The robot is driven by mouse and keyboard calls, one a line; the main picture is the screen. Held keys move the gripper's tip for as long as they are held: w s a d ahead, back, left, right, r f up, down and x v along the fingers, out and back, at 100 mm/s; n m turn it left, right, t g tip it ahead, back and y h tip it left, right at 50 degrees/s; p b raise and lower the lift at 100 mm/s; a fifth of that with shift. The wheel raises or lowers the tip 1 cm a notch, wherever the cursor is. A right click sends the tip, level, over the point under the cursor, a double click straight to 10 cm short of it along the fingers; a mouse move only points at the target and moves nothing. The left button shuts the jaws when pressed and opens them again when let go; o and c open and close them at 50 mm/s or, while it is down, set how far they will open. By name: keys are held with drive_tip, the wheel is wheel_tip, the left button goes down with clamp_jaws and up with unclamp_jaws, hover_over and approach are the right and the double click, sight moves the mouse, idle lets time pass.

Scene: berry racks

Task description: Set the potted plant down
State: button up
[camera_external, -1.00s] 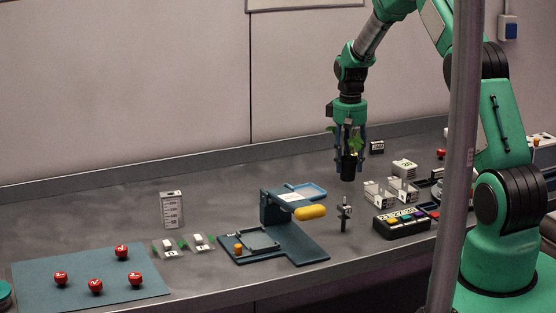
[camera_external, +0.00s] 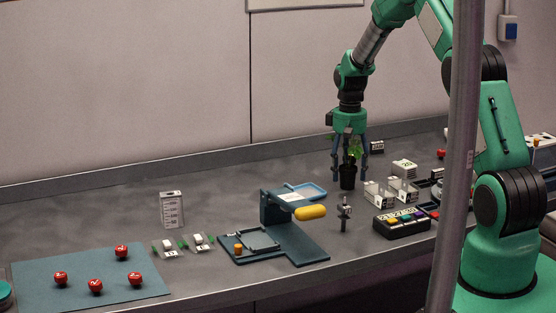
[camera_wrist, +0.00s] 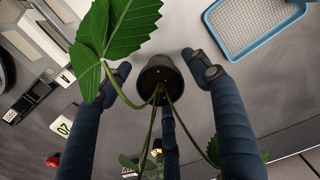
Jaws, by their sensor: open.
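The potted plant is a small black pot (camera_external: 348,176) with green leaves (camera_external: 355,151). It stands upright on the grey bench top, between the fingers of my gripper (camera_external: 349,172). In the wrist view the black pot (camera_wrist: 158,78) shows between the spread fingers of my gripper (camera_wrist: 160,75), with gaps on both sides. The gripper is open and does not hold the pot. A large leaf (camera_wrist: 120,25) and several stems hang across the wrist view and hide part of the pot.
A blue tray (camera_wrist: 255,25) lies close by; it also shows in the external view (camera_external: 307,190). White blocks (camera_external: 380,193), a button box (camera_external: 402,222) and a blue press with a yellow handle (camera_external: 310,213) stand nearby.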

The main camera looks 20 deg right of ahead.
sight(345, 166)
drive_tip(key=shift+r, duration=0.1)
wheel_tip(345, 166, up, 12)
drive_tip(key=p, duration=0.1)
idle(0.7)
drive_tip(key=shift+w+r, duration=0.1)
drive_tip(key=shift+r, duration=0.05)
idle(0.3)
